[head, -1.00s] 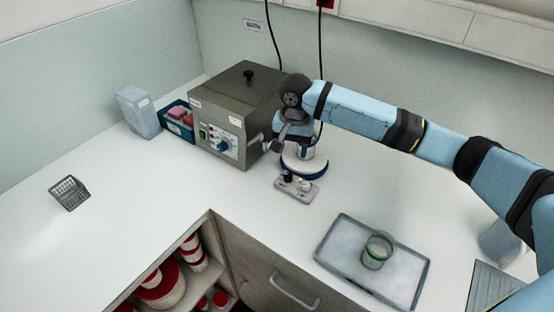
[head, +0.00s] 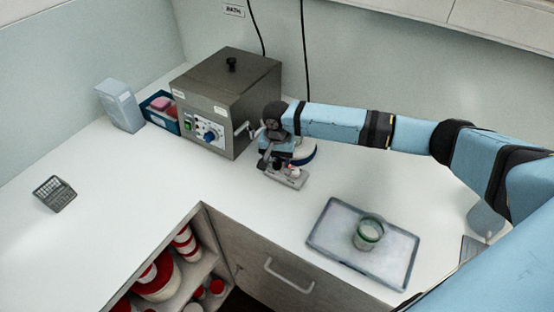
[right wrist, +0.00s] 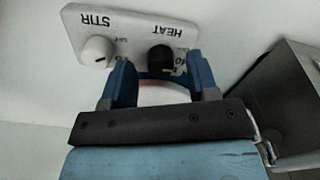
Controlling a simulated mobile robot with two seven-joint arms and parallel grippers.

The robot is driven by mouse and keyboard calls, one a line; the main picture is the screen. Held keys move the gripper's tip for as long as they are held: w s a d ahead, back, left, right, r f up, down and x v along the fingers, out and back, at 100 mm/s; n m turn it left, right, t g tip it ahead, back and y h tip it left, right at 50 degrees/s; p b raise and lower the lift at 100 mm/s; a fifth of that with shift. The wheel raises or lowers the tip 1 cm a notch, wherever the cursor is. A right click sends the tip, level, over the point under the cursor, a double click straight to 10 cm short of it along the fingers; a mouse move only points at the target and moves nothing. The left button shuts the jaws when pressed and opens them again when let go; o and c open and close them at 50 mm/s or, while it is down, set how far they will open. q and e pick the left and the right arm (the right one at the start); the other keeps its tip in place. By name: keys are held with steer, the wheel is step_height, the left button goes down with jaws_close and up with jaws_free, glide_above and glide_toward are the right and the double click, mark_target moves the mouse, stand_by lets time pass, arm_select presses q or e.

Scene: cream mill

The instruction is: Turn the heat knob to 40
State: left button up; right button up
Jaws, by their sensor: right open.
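A small pale control panel (head: 285,181) lies on the counter in front of a round blue-and-white base (head: 306,154). In the right wrist view the panel (right wrist: 128,31) appears upside down, labelled STIR and HEAT. The black heat knob (right wrist: 160,59) sits by HEAT and the white stir knob (right wrist: 96,50) by STIR. My right gripper (right wrist: 160,66) is open, its blue fingers on either side of the heat knob in that view; contact cannot be told. In the head view my right gripper (head: 268,163) is over the panel's left end and hides the heat knob. My left gripper is out of view.
A grey metal bath box (head: 228,90) with its own knobs stands close to the left of my right gripper. A tray (head: 328,252) holding a green-rimmed glass dish (head: 367,233) lies to the right. The counter's left part is mostly clear.

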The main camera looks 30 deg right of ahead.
steer(key=shift+f, duration=0.45)
steer(key=shift+c, duration=0.2)
